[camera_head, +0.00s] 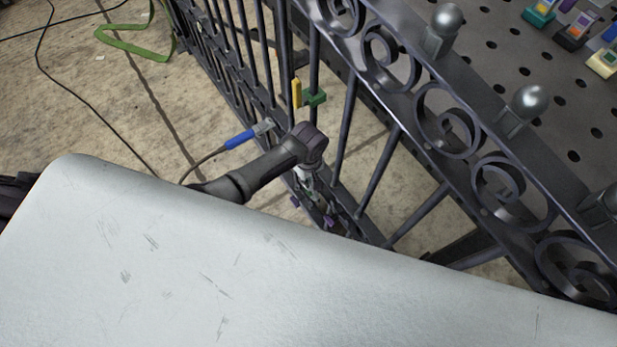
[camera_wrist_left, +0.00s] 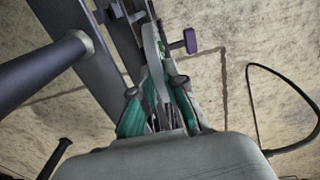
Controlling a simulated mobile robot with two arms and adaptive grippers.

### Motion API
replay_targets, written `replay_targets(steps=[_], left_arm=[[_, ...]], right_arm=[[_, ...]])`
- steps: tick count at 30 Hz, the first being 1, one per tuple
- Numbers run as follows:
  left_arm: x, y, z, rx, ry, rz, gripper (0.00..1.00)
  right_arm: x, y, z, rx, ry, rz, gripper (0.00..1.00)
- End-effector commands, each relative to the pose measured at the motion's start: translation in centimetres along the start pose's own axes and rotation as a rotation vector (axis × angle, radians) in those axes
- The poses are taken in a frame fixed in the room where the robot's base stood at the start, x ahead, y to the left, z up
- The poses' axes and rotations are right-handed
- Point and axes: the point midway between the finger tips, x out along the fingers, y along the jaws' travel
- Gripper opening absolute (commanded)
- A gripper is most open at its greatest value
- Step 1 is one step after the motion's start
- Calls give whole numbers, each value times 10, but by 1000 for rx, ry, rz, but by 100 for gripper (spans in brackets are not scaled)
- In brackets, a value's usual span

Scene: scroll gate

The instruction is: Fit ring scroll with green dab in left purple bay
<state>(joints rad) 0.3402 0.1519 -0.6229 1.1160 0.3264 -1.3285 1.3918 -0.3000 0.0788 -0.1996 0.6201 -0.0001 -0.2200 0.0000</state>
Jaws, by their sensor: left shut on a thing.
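My left gripper (camera_head: 310,182) reaches down to the lower part of the dark iron gate in the head view. In the left wrist view its teal-padded fingers (camera_wrist_left: 158,100) are shut on a thin, curved grey metal piece, likely the ring scroll (camera_wrist_left: 152,50). The piece stands edge-on against the gate's dark flat rail (camera_wrist_left: 85,70). I cannot make out a green dab on it. A purple tab (camera_wrist_left: 190,40) sticks out just right of the piece. In the head view small purple tabs (camera_head: 295,201) show beside the gripper. How far the piece sits in a bay is hidden.
A yellow tab (camera_head: 297,92) and a green tab (camera_head: 315,98) sit on the gate bars above my gripper. A blue-handled tool (camera_head: 240,138) is left of the gate. A pale, scratched surface (camera_head: 180,260) fills the foreground. Coloured items (camera_head: 575,30) lie on a perforated top.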

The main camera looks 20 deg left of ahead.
Motion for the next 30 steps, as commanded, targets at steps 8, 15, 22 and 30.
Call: replay_targets(steps=[8,15,22,30], left_arm=[[4,0,0,0,0,0,0],[6,0,0,0,0,1,0],[9,0,0,0,0,1,0],[12,0,0,0,0,1,0]], right_arm=[[2,1,0,0,0,1,67],[3,1,0,-1,0,2,67],[5,1,1,-1,0,2,67],[6,1,1,-1,0,1,67]])
